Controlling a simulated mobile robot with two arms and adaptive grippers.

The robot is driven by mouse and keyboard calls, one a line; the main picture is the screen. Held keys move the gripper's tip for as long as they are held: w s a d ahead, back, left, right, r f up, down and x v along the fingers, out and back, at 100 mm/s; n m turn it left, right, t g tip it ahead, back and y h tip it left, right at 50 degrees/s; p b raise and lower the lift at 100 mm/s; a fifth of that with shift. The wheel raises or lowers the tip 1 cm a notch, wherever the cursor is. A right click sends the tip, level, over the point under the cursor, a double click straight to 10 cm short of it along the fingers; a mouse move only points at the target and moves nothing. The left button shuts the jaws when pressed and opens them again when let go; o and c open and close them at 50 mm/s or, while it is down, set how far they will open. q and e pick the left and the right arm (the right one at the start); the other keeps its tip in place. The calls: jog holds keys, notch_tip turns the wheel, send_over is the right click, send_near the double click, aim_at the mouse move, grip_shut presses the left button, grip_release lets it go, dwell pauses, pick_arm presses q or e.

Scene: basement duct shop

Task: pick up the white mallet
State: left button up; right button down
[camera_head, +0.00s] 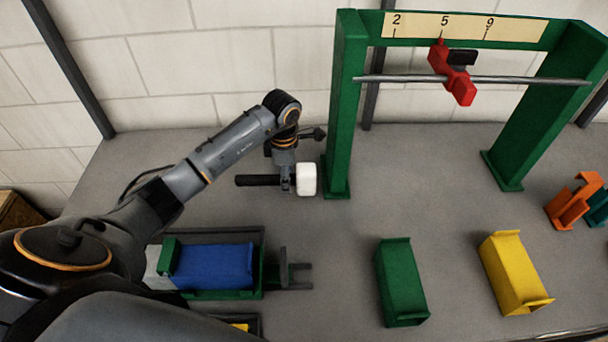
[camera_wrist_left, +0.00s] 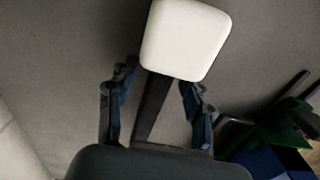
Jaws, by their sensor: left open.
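The white mallet lies on the grey bench, with its white head (camera_head: 306,179) to the right and its black handle (camera_head: 257,180) pointing left. My left gripper (camera_head: 287,184) reaches down over the handle, close behind the head. In the left wrist view the mallet's white head (camera_wrist_left: 187,38) is just beyond the fingertips. The dark handle (camera_wrist_left: 153,105) runs between the two fingers of my left gripper (camera_wrist_left: 157,88), with gaps on both sides. The gripper is open. The handle's far end is hidden by the gripper body in that view. My right gripper does not show.
A green frame (camera_head: 343,110) stands just right of the mallet head, with a red slider (camera_head: 454,74) on its rod. A blue block (camera_head: 222,265) lies in a tray at the front left. Green (camera_head: 402,280) and yellow (camera_head: 513,272) pieces lie at the front right.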

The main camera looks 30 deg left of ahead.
pick_arm(q)
jog(key=shift+f, duration=0.3)
grip_shut()
jog(key=shift+w+r, duration=0.1)
